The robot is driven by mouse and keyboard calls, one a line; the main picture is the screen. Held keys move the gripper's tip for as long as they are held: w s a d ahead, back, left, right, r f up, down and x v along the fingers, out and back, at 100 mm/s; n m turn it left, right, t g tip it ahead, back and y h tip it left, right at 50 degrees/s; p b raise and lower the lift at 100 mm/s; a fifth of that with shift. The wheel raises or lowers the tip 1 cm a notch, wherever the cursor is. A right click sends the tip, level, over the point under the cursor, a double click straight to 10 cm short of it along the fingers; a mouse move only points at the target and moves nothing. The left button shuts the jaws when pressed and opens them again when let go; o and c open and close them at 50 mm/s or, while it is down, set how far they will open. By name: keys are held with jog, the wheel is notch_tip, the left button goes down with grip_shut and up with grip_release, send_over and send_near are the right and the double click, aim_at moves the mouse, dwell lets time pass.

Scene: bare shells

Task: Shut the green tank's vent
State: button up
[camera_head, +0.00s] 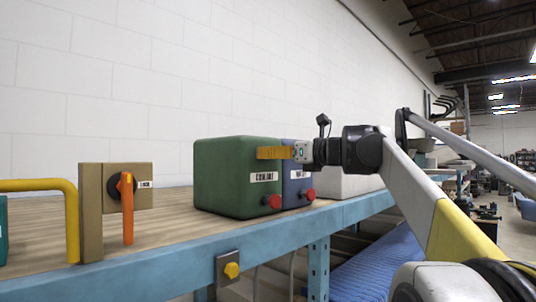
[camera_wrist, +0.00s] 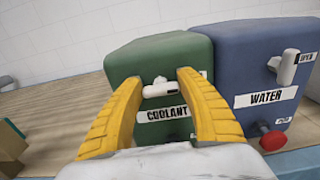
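The green tank (camera_head: 225,180) stands on the bench, labelled COOLANT; it also shows in the wrist view (camera_wrist: 150,55). In the wrist view its small white vent lever (camera_wrist: 160,88) lies roughly crosswise above the label. My gripper (camera_wrist: 161,78) has its two yellow fingers apart, one on each side of the lever. I cannot tell whether either finger touches it. In the head view my gripper (camera_head: 272,153) is at the upper front of the green tank and hides the lever. The label's right end is partly behind a finger.
A blue WATER tank (camera_wrist: 245,65) stands close on the right, with its own pale lever (camera_wrist: 288,66) upright and a red knob (camera_wrist: 275,140). The green tank has a red knob (camera_head: 272,202). An orange switch handle (camera_head: 127,205) and yellow pipe (camera_head: 72,215) are left.

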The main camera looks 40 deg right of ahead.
jog(key=shift+c, duration=1)
jog(key=shift+n, duration=0.3)
jog(key=shift+r+n+p, duration=0.1)
jog(key=shift+n+p, duration=0.25)
jog(key=shift+n, duration=0.15)
jog(key=n+p, duration=0.1)
jog(key=n, duration=0.2)
jog(key=shift+a, duration=0.15)
jog(key=n+p, duration=0.1)
jog(key=n, duration=0.3)
jog(key=n+p, duration=0.1)
jog(key=n, duration=0.3)
jog(key=shift+a+n, duration=0.1)
jog(key=shift+n, duration=0.2)
jog(key=n, duration=0.4)
jog(key=shift+f+n+p, duration=0.3)
jog(key=shift+p, duration=0.1)
